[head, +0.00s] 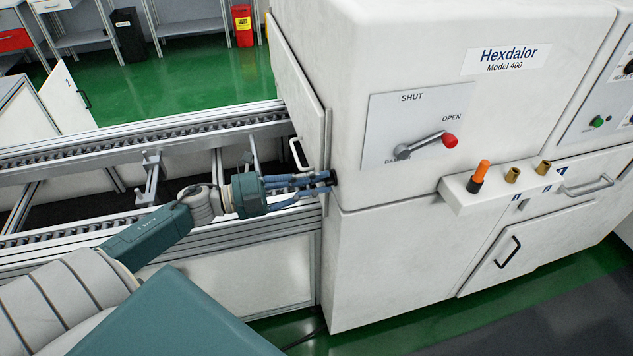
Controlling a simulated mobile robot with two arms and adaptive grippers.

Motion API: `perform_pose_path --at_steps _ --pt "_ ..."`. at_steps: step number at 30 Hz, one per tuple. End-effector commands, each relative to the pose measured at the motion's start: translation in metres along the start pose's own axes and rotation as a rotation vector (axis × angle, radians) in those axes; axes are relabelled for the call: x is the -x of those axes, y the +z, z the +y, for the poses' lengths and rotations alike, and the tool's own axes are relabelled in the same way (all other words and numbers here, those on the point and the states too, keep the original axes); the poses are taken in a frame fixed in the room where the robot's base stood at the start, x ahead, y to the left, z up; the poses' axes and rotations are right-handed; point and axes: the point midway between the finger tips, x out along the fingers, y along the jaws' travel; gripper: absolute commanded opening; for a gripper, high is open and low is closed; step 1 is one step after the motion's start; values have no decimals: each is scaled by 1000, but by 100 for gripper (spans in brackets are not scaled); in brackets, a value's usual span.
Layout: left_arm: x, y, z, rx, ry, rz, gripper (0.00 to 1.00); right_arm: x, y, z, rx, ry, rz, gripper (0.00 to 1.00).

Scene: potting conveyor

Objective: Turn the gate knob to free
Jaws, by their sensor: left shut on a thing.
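My left gripper (318,184) reaches in from the left over the conveyor. Its fingers are shut on a small dark knob (334,178) at the left front edge of the white machine, which I take to be the gate knob. The fingers hide most of the knob, and no marking for free can be read beside it. My right gripper is not in view.
The white machine (400,250) has a lever with a red ball (450,140), pointing toward OPEN. A ledge (462,199) holds an orange-handled plug (481,171) and two brass sockets. A looped handle (298,153) is close behind the gripper.

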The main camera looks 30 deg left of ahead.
Motion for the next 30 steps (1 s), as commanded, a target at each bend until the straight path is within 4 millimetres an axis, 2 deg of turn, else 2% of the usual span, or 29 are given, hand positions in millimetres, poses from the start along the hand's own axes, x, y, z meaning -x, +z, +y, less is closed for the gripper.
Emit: perform_pose_path --at_steps 6,7,9,20,23,30 --pt "0 0 1 -2 3 1 0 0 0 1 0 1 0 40" --pt "0 0 1 -2 3 1 24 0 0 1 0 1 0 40" --pt "0 0 1 -1 3 1 38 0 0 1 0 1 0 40" --pt "4 0 1 1 2 0 38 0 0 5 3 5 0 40" --pt "15 0 2 3 4 -1 38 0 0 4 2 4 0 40" --pt "65 0 3 3 6 -2 38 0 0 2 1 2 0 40"
